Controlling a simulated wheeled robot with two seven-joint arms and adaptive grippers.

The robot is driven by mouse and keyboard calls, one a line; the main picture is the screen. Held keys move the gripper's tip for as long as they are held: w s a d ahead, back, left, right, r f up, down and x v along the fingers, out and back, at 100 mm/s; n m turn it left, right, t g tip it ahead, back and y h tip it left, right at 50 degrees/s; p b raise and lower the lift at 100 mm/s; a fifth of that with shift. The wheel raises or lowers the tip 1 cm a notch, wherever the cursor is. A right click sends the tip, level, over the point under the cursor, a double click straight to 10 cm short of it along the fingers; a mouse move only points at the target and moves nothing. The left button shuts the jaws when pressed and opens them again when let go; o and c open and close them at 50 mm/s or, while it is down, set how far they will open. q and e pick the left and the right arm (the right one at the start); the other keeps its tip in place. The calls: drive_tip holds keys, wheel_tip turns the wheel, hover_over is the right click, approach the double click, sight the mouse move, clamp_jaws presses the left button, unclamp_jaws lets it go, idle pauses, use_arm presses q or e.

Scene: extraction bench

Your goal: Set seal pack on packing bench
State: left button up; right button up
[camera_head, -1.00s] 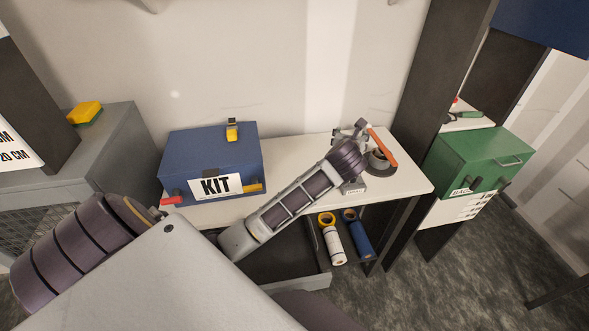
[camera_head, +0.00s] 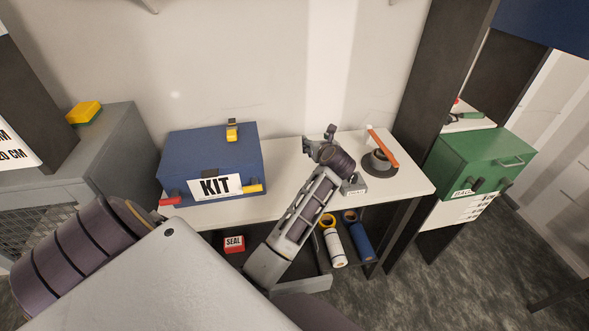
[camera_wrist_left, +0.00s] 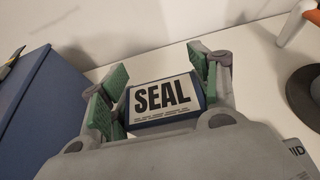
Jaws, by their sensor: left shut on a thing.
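The seal pack (camera_wrist_left: 165,98), a dark blue box with a white SEAL label, sits between the green finger pads of my left gripper (camera_wrist_left: 158,85) in the left wrist view. The gripper is shut on it. In the head view my left gripper (camera_head: 320,142) is over the white bench top (camera_head: 284,158), between the blue KIT box and the orange-handled tool. The pack is hidden there by my wrist, and I cannot tell if it touches the bench. My right gripper is not in view.
The blue KIT box (camera_head: 205,155) stands left on the bench. A round dark base with an orange handle (camera_head: 382,150) and a grey dispenser (camera_head: 353,186) are at the right. Below are a red SEAL box (camera_head: 234,244) and rolls (camera_head: 333,243). A green box (camera_head: 478,160) stands farther right.

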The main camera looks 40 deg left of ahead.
use_arm(q)
drive_tip(key=shift+f, duration=0.1)
idle(0.3)
hover_over(314, 165)
drive_tip(key=s+d, duration=0.2)
drive_tip(key=s, duration=0.1)
drive_tip(key=shift+f+p, duration=0.3)
drive_tip(key=shift+f, duration=2.8)
drive_tip(key=shift+f, duration=1.9)
drive_tip(key=shift+f, duration=0.2)
drive_tip(key=o, duration=1)
drive_tip(key=shift+o, duration=0.3)
